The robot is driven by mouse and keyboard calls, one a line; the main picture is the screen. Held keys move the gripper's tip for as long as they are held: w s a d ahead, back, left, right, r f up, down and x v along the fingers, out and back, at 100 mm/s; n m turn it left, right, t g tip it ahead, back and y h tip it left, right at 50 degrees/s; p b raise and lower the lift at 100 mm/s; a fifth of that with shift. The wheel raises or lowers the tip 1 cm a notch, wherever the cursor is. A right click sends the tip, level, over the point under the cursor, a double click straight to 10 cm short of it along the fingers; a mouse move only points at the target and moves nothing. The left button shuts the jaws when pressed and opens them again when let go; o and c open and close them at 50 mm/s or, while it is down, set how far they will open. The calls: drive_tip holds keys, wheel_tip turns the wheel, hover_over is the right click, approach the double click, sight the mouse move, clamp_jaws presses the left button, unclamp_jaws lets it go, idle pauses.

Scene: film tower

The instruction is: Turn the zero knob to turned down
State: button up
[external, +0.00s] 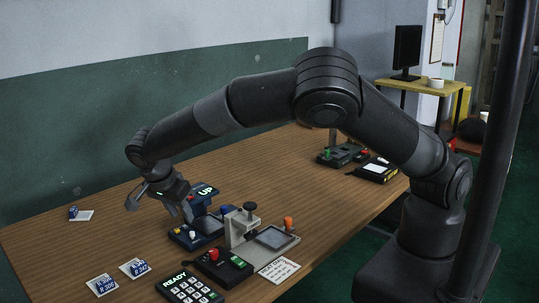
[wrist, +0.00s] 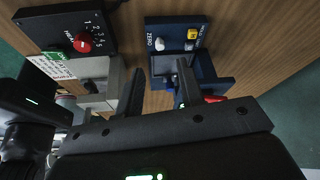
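The zero knob (wrist: 159,44) is a small whitish knob on the blue device's panel, beside the printed word ZERO, in the wrist view. In the external view it is a small pale knob (external: 192,236) on the front of the blue device (external: 187,243). In the external view my gripper (external: 159,209) is above and behind the panel, apart from the knob. The knob's exact turn is too small to tell.
A display reading UP (external: 207,190) rises at the blue device's back. A grey stand (external: 238,232) is just right of it. A black box with a red knob (wrist: 83,42) and a READY keypad (external: 188,288) are close. Table at left is mostly clear, with small cards (external: 101,284).

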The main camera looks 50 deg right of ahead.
sight(192, 233)
drive_tip(key=x, duration=0.7)
drive_tip(key=shift+c, duration=0.4)
clamp_jaws()
